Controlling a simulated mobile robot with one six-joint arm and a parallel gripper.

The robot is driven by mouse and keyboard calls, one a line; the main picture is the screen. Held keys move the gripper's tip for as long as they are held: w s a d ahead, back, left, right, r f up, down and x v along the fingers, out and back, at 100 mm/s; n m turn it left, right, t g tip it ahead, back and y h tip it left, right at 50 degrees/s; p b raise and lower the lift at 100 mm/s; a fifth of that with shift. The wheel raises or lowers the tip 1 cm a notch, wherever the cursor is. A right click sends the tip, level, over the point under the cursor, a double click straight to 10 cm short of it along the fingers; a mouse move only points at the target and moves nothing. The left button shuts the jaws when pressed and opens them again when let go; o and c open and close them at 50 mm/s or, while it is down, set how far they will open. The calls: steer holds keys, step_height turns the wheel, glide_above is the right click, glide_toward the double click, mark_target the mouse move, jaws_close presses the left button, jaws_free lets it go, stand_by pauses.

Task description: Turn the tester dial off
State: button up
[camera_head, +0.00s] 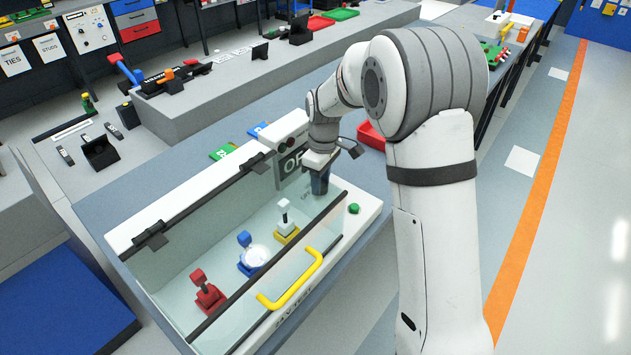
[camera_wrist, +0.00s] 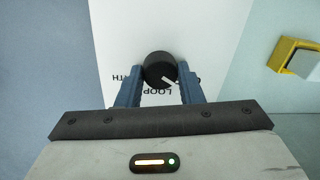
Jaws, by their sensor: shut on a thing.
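The tester dial (camera_wrist: 160,68) is a round black knob with a white pointer line, on a white panel with black lettering, in the wrist view. The pointer line aims to the lower right in that view. My gripper (camera_wrist: 158,84) has its two blue fingers on either side of the dial, shut on it. In the head view my gripper (camera_head: 319,181) points down at the back right end of the white tester (camera_head: 368,208), beside the clear tank. The dial is hidden there behind the fingers and arm.
The tank holds a red fixture (camera_head: 208,292), a blue fixture (camera_head: 247,262) and a yellow fixture (camera_head: 286,232). A yellow handle (camera_head: 292,281) is on the front. A green button (camera_head: 353,208) sits right of my gripper. A red tray (camera_head: 371,136) lies behind my arm.

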steer(key=shift+r, duration=0.1)
stand_by(0.5)
steer(key=o, duration=1)
steer(key=shift+c, duration=0.2)
steer(key=r, duration=0.5)
steer(key=r+b, duration=0.1)
steer(key=r, duration=0.1)
steer(key=shift+w+d+r, duration=0.15)
steer(key=shift+w, duration=0.1)
steer(key=shift+r, duration=0.2)
